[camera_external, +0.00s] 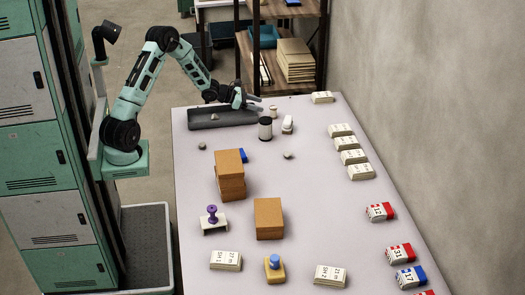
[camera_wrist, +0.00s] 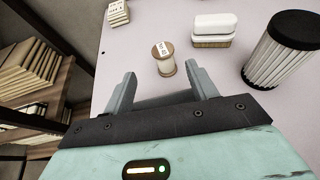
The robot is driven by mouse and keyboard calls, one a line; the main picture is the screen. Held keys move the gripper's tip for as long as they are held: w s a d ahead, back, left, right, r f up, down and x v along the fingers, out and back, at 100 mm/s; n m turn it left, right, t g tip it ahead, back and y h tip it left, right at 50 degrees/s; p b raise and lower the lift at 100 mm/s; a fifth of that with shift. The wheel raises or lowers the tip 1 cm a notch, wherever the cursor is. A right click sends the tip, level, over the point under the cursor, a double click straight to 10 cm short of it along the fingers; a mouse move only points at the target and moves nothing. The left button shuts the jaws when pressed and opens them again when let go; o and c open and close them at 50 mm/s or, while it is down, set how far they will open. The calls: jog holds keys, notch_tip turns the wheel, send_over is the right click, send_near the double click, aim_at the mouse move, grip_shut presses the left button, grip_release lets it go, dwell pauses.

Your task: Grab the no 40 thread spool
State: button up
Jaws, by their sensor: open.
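A small thread spool (camera_wrist: 163,60) stands upright on the table in the wrist view, with pale thread, tan ends and a white paper tag whose number is too small to read. In the external view the spool (camera_external: 273,110) is small, just beyond my gripper. My gripper (camera_wrist: 160,82) is open and empty. Its two fingers point toward the spool, which lies a little beyond the fingertips and roughly midway between them. In the external view my gripper (camera_external: 252,101) is low over the far end of the table, near the grey tray.
A white-topped brush (camera_wrist: 213,30) and a black-capped ribbed cylinder (camera_wrist: 287,48) stand right of the spool. A grey tray (camera_external: 222,118) lies by my arm. Brown blocks (camera_external: 269,218), a purple-handled stamp (camera_external: 213,215) and several labelled packs (camera_external: 340,130) occupy the rest. Mid-table is mostly clear.

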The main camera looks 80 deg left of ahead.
aim_at(273, 112)
jog(key=x, duration=0.6)
jog(key=shift+w+d+f, duration=0.15)
jog(key=shift+d, duration=0.2)
jog(key=c, duration=1.1)
